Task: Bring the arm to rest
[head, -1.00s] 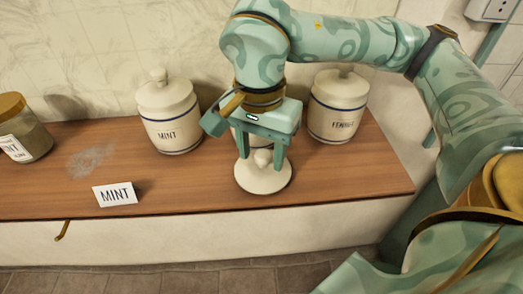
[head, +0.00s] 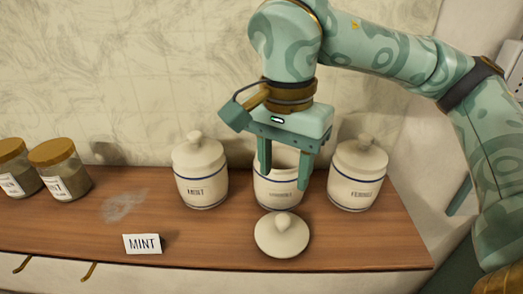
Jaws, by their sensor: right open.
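My right gripper (head: 283,170) is open and empty. In the head view it hangs in front of the middle white jar (head: 279,192), its fingers pointing down and overlapping the jar's upper part. I cannot tell whether they touch it. The jar shows no lid on top, and its label is hard to read. A white lid with a knob (head: 281,241) lies on the wooden shelf (head: 360,245) in front of that jar, below the gripper and apart from it. My right arm comes in from the upper right, bent at the elbow. My left gripper is not in view.
A MINT card (head: 143,244) stands near the front edge. A grey smudge (head: 125,206) and glass jars (head: 60,168) are further left. The wall is behind.

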